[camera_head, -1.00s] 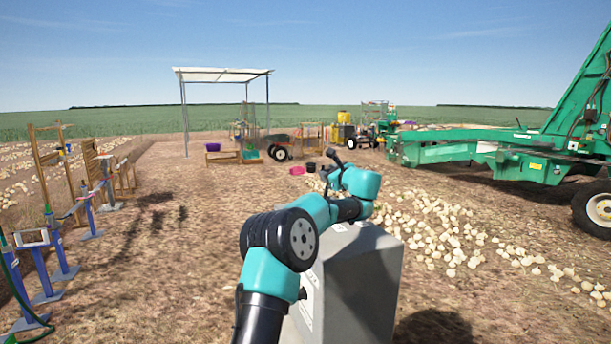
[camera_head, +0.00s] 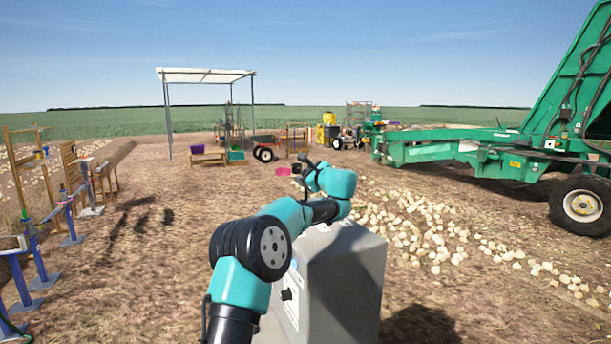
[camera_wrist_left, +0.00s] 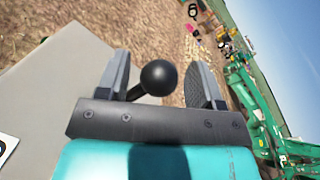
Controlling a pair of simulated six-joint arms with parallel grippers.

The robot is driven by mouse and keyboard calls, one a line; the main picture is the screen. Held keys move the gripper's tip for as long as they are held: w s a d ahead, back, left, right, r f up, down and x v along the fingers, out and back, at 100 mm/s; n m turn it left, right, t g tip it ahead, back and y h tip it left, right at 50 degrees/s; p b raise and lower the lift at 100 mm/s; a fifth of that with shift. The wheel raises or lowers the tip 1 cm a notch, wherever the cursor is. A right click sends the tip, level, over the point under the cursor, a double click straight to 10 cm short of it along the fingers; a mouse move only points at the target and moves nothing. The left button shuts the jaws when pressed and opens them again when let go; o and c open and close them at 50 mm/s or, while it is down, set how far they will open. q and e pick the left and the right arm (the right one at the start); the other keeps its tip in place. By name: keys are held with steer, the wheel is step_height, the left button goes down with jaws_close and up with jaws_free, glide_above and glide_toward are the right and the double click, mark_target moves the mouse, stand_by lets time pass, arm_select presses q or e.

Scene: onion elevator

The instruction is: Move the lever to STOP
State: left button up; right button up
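The lever's round black knob (camera_wrist_left: 158,77) sits on a thin dark rod in the left wrist view. My left gripper (camera_wrist_left: 160,85) is open, with one finger on each side of the knob. I cannot tell whether the rod touches the left finger. In the head view my left arm reaches past a grey box (camera_head: 345,275), and its gripper end (camera_head: 304,164) is small and partly hidden by the arm. No STOP label is readable. My right gripper is out of view.
The box's light front panel has a small black control (camera_head: 287,294). Onions (camera_head: 420,225) lie on the ground to the right, before a green machine (camera_head: 480,148). Blue stands (camera_head: 68,220) are at left, and a canopy (camera_head: 205,76) stands farther back.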

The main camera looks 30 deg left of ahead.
arm_select(q)
steer(key=shift+s, duration=0.1)
steer(key=shift+d+r, duration=0.1)
steer(key=v, duration=1.7)
steer(key=shift+d, duration=0.1)
